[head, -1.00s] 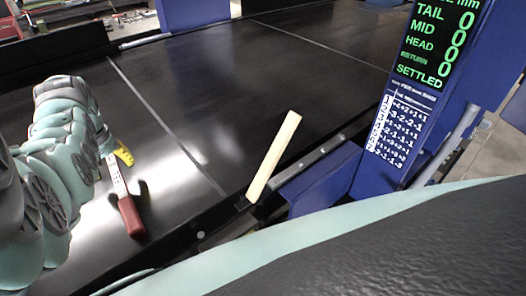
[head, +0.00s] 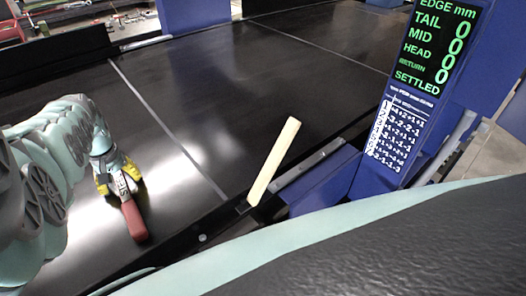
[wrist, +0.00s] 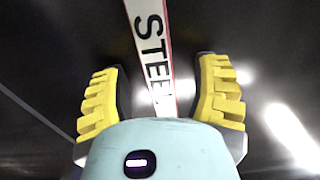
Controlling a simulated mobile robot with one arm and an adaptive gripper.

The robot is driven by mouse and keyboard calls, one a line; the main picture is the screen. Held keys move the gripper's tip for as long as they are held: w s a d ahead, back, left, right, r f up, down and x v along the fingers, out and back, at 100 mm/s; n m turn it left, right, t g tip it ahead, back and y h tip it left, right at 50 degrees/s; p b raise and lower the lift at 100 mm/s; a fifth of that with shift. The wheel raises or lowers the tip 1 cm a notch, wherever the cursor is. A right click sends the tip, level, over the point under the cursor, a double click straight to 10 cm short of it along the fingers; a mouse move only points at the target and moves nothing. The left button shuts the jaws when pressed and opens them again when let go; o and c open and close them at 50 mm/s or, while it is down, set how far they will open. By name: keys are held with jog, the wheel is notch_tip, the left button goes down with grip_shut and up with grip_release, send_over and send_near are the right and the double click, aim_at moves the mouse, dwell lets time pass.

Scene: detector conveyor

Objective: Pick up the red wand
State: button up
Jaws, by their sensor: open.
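The red wand (head: 133,217) lies on the dark conveyor belt at the left in the head view, its red end toward the camera and its pale lettered part reaching up to my gripper (head: 117,177). In the wrist view, the wand's white strip with red edges and the letters "STEE" (wrist: 152,45) runs between the two yellow fingers of my gripper (wrist: 164,98). The fingers are open, one on each side of the strip, with visible gaps. The red end is out of the wrist view. I cannot tell the fingers' exact height above the belt.
A pale wooden bar (head: 273,162) leans at the belt's near edge. A blue post with a display (head: 437,48) and a number chart stands at the right. The middle of the dark belt (head: 220,75) is clear.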

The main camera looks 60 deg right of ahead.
aim_at(119, 181)
jog(key=shift+o, duration=0.3)
jog(key=shift+d, duration=0.1)
grip_shut()
jog(key=shift+r, duration=0.2)
dwell(0.4)
jog(key=shift+r, duration=1.1)
notch_tip(119, 181, up, 3)
jog(key=shift+w+f+b, duration=0.1)
jog(key=shift+f+b, duration=0.05)
jog(key=shift+b, duration=0.85)
jog(key=w+a+r, duration=0.4)
jog(key=a+r, duration=0.2)
jog(key=r, duration=0.2)
jog(key=shift+w+r+n, duration=0.2)
jog(key=shift+r+n, duration=0.1)
jog(key=shift+r, duration=0.05)
